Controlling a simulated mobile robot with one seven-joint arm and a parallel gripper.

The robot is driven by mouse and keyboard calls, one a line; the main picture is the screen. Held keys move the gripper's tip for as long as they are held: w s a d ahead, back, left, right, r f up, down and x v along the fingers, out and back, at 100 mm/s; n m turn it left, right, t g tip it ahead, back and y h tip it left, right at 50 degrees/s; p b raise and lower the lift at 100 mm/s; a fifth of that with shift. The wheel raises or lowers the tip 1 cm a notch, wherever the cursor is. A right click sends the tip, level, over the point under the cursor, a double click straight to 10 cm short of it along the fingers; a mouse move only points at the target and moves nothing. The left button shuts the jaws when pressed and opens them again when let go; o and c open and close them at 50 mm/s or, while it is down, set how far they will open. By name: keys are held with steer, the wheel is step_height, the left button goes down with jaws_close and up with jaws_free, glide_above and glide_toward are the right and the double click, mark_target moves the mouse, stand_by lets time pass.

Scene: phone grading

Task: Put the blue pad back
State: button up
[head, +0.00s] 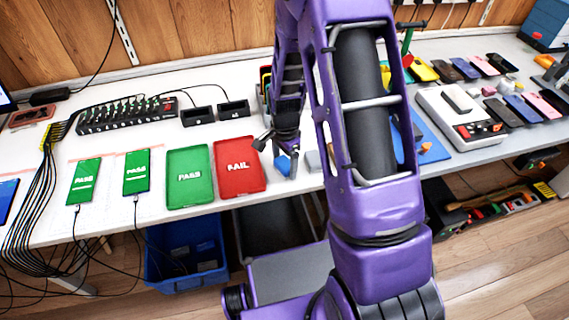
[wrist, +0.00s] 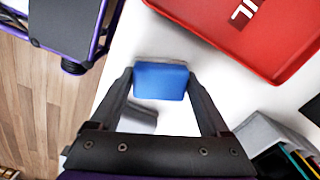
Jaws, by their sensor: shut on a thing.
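The blue pad (wrist: 161,82) is a small block with a blue face and a paler grey top edge. In the wrist view it sits between the tips of my gripper (wrist: 160,76), which is shut on it. In the head view the blue pad (head: 283,168) shows at the end of my gripper (head: 286,160), close to the white table top, right of the red FAIL tray (head: 257,181). Whether it touches the table is unclear.
A grey block (wrist: 140,116) lies on the table beside the pad; it also shows in the head view (head: 313,160). A green PASS tray (head: 189,200) is left of the red one. The table's front edge is close by. My arm hides part of the table.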

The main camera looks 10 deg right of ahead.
mark_target(285, 163)
steer(key=shift+f, duration=0.25)
steer(key=o, duration=1.3)
steer(key=shift+r, duration=0.1)
step_height(285, 163, up, 12)
steer(key=shift+r+p, duration=0.2)
steer(key=shift+p, duration=0.6)
